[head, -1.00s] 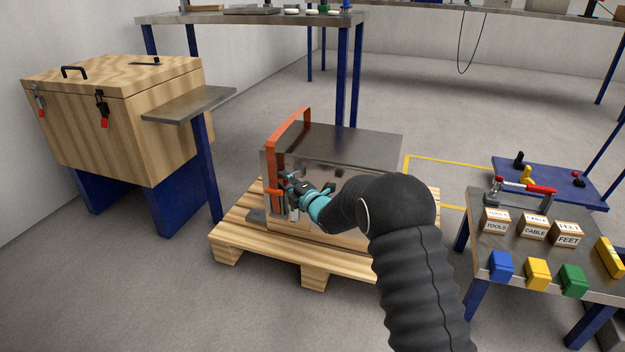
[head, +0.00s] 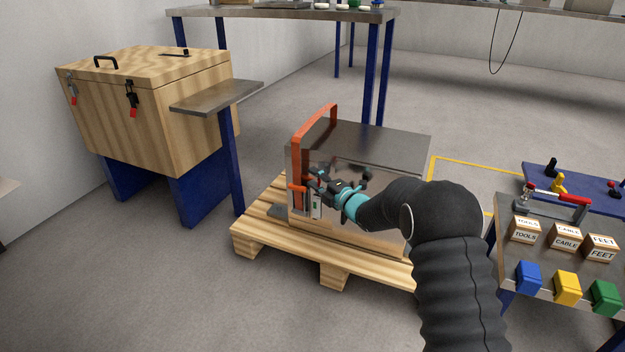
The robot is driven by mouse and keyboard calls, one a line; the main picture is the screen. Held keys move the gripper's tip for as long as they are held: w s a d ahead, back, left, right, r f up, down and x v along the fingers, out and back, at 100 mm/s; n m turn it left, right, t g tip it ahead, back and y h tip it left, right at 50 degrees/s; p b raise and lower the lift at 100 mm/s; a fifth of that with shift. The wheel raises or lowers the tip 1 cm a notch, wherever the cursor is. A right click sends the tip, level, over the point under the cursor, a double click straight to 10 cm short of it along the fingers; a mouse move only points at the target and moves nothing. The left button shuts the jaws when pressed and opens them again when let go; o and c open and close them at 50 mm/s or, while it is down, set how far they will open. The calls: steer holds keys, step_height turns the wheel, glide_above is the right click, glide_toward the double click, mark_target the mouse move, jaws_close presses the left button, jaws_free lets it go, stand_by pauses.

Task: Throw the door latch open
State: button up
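A metal-fronted machine (head: 375,138) stands on a wooden pallet. An orange bar frame (head: 312,130) runs up its left front edge and over its top. A small orange piece (head: 297,187), which looks like the latch handle, sticks out at the left of the front, above a pale metal block (head: 316,207). My gripper (head: 317,188), dark with a teal band behind it, is at the machine's front, just right of the orange piece. It partly covers the latch area. The fingers are too small and dark to tell whether they are open or touching the latch.
The pallet (head: 262,238) juts out in front of the machine. A wooden chest (head: 150,110) with a metal side shelf (head: 215,97) stands at the left. A table (head: 560,265) with labelled boxes and coloured blocks is at the right. Floor in front is clear.

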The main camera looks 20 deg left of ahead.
steer(key=shift+o, duration=0.2)
steer(key=shift+s+a, duration=0.2)
steer(key=shift+a, duration=0.1)
steer(key=v, duration=1.2)
stand_by(0.3)
